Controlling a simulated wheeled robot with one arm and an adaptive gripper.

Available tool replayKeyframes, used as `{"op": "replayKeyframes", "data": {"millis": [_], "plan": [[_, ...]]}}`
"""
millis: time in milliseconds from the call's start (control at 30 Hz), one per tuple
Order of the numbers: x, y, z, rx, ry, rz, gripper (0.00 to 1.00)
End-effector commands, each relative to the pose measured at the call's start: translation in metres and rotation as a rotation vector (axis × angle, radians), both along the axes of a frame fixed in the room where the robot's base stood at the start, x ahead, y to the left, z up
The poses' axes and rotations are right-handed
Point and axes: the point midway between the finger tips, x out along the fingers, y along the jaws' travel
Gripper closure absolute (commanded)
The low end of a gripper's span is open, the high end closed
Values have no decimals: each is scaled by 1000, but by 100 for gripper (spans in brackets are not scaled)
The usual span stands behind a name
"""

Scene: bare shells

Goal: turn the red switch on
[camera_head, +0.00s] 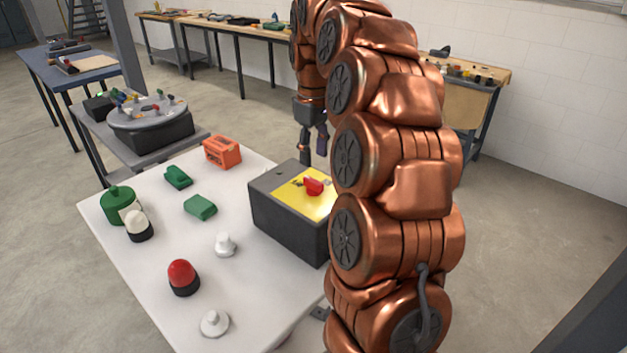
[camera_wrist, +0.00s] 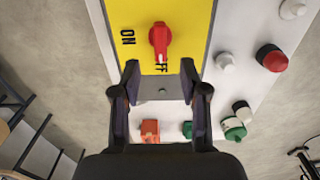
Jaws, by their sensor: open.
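The red switch (camera_head: 314,186) is a rotary knob on the yellow top plate (camera_head: 292,190) of a dark grey box (camera_head: 283,222). In the wrist view the red switch (camera_wrist: 160,40) has its narrow end toward the lettering "FF", partly covered by the knob. The word "ON" (camera_wrist: 128,37) stands to its left. My gripper (camera_head: 314,148) hangs pointing down beyond the box's far side in the head view. In the wrist view my gripper (camera_wrist: 159,75) is open and empty, its fingertips just short of the knob and apart from it. My arm hides the box's right part.
The box stands on a white table (camera_head: 150,270). To its left are a red dome button (camera_head: 181,274), a white knob (camera_head: 225,244), green parts (camera_head: 200,207) and an orange block (camera_head: 222,151).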

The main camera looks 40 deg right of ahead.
Motion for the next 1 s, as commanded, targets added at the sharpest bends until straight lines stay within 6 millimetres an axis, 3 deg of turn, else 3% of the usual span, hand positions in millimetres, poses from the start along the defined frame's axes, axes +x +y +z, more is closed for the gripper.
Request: {"op": "replayKeyframes", "data": {"millis": [700, 1000], "plan": [[0, 0, -67, -1, -1, 0, 56], [-1, 1, -76, 0, 0, 0, 56]]}}
